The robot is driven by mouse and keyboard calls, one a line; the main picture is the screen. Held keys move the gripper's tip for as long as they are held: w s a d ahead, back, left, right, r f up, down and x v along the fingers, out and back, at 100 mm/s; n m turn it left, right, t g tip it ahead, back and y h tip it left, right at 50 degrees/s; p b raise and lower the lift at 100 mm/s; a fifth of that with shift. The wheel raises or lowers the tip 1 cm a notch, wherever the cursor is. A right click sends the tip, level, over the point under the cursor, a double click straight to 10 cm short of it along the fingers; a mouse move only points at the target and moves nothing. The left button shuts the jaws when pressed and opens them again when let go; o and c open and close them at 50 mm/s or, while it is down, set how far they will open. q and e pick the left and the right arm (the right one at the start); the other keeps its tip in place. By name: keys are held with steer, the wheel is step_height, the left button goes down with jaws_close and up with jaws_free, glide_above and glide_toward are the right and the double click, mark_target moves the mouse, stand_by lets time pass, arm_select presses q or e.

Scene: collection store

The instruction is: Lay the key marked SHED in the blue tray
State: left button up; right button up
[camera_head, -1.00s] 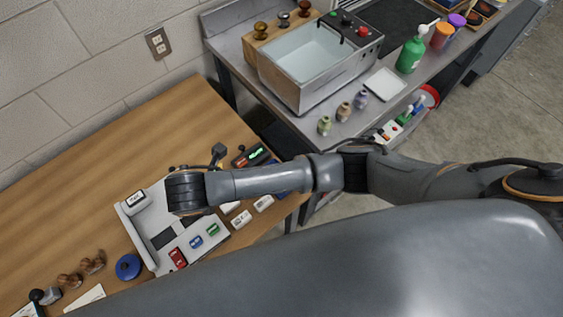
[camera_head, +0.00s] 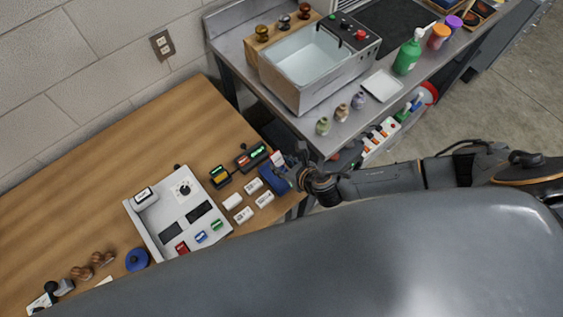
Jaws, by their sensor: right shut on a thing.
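My right gripper (camera_head: 290,168) is shut at the right edge of the wooden table, over or right beside the blue tray (camera_head: 273,184). A small white tag with a reddish mark (camera_head: 278,158) shows at its fingertips; this looks like the held key's tag, but its lettering is too small to read. The gripper partly hides the tray. Several white tags or blocks (camera_head: 243,215) lie on the table just left of the tray, their marks unreadable. My left gripper is not in view.
A light grey panel (camera_head: 150,222) with a dial, dark windows and coloured blocks stands left of the tags. Dark devices with green displays (camera_head: 251,156) lie behind them. A metal bench with a sink (camera_head: 305,58) stands beyond. The table's back left is clear.

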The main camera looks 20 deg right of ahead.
step_height(320, 180, down, 7)
steer(key=shift+a+b, duration=0.1)
steer(key=shift+b, duration=0.5)
steer(key=shift+f+b, duration=0.65)
steer(key=shift+f, duration=0.25)
steer(key=o, duration=1)
steer(key=v, duration=1.2)
